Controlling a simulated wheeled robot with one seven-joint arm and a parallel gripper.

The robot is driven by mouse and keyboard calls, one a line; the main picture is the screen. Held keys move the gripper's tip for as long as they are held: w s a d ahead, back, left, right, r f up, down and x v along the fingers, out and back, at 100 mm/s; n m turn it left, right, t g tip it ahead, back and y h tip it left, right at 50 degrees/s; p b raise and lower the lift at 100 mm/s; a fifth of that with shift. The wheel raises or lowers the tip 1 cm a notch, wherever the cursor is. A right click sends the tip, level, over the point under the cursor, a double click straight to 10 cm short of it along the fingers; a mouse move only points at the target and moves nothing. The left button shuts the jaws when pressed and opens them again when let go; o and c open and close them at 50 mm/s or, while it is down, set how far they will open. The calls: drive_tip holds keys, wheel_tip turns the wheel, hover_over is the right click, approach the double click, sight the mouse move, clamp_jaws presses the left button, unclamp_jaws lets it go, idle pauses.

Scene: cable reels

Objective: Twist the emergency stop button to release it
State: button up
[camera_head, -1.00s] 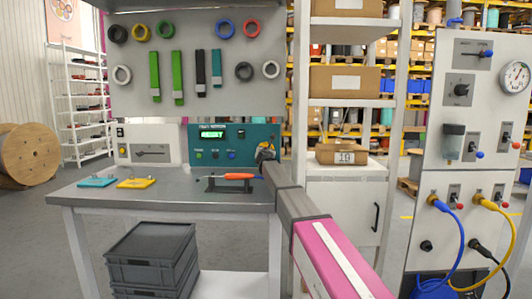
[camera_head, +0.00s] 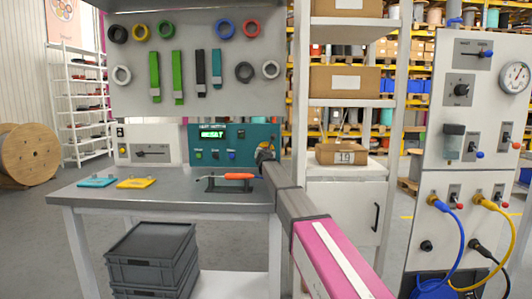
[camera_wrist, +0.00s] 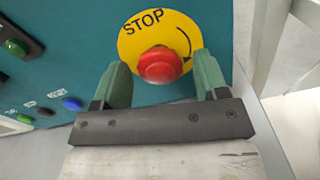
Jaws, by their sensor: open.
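The red emergency stop button (camera_wrist: 160,66) sits on a round yellow plate (camera_wrist: 186,22) marked STOP with a curved arrow, on a teal panel. My gripper (camera_wrist: 161,62) is open in the wrist view, with one green finger to the left of the button and one to the right. The fingers show gaps to the button; their exact depth is hard to tell. In the head view my gripper (camera_head: 265,153) is at the right end of the teal machine (camera_head: 215,134) and hides most of the stop button there.
The grey workbench (camera_head: 170,187) carries an orange-handled tool (camera_head: 240,176) on a stand, near my arm. A shelf with boxes (camera_head: 347,79) stands right of the bench. Small panel buttons, one blue (camera_wrist: 72,104), are left of the fingers.

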drive_tip(key=s, duration=0.7)
drive_tip(key=shift+s, duration=0.2)
idle(0.4)
